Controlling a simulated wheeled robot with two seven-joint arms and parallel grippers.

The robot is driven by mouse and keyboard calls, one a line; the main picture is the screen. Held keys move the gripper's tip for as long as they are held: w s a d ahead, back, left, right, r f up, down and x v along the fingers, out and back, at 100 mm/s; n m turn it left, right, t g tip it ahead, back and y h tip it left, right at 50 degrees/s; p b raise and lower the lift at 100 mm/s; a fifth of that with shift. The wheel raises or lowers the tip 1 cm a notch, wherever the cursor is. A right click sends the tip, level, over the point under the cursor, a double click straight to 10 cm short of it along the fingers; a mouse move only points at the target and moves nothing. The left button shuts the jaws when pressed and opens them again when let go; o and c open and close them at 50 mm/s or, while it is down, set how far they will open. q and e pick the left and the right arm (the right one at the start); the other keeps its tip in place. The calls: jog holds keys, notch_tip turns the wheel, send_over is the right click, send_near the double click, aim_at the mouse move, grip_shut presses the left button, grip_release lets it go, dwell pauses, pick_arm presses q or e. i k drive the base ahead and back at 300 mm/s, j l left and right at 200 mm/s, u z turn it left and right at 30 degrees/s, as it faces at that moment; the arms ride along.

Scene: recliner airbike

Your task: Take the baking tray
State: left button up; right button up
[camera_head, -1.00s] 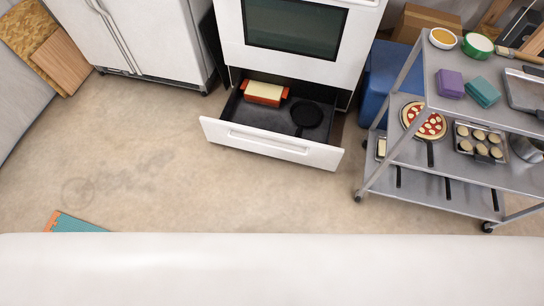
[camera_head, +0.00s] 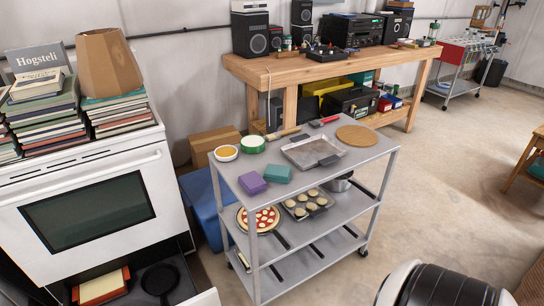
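An empty grey metal tray (camera_head: 306,151) lies on the top shelf of the metal cart (camera_head: 235,172), with a dark piece at its front right edge. A second tray (camera_head: 303,206) with several round pale baked pieces lies on the middle shelf, partly under the top shelf's level. I cannot tell from the pictures which of the two is the baking tray. Neither of my grippers shows in the view.
The stove (camera_head: 85,205) with an open drawer stands left, a workbench (camera_head: 285,72) behind.

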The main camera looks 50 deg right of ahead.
aim_at(307, 152)
jog(key=z, duration=1.8)
